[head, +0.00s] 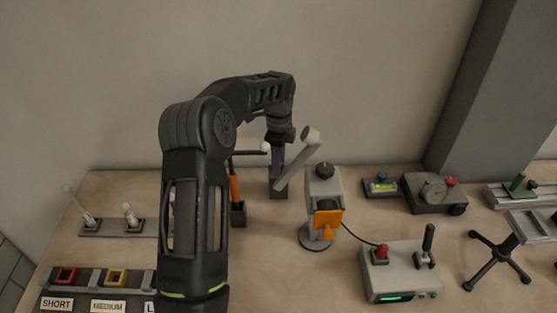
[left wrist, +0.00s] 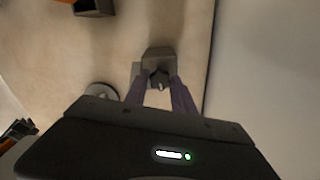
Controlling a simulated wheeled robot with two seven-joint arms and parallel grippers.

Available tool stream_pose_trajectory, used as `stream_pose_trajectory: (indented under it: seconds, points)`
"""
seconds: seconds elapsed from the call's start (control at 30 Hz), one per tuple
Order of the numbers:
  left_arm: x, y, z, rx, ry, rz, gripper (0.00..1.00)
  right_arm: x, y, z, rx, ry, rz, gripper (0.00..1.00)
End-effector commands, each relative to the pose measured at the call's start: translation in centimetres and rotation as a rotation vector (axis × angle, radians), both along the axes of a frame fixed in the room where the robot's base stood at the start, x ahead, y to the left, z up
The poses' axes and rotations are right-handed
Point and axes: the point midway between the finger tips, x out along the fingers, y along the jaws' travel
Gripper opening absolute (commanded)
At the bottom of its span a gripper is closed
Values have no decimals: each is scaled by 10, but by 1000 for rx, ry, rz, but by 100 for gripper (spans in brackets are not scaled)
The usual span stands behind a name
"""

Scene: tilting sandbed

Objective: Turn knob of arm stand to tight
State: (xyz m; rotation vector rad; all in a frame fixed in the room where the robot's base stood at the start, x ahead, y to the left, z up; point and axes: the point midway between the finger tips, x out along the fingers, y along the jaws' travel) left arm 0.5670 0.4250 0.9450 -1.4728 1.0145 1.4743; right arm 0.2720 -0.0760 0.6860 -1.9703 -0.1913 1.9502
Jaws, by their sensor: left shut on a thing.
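In the left wrist view the stand (left wrist: 158,55) is a grey block, and a small knob (left wrist: 159,79) shows between the fingertips of the gripper (left wrist: 159,84). The fingers are shut on the knob. The knob's setting marks cannot be read. My right gripper is not in view.
An orange-handled tool stands in a dark holder (head: 238,216) left of the stand. A grey device with an orange part (head: 325,190) stands close on the right. A control box (head: 400,275) with a red knob and black lever is at front right. The wall (head: 380,80) is close behind.

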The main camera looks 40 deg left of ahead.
Motion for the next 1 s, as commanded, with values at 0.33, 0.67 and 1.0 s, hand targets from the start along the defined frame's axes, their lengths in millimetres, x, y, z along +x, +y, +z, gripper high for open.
stream_pose_trajectory:
  seconds: [0.33,0.67,1.0]
  points:
    - [1,0,2,1,-5,-230,0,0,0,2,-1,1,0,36]
    - [1,1,2,3,-5,-299,0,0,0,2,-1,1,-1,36]
    - [1,1,2,3,-5,-299,33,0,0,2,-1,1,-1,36]
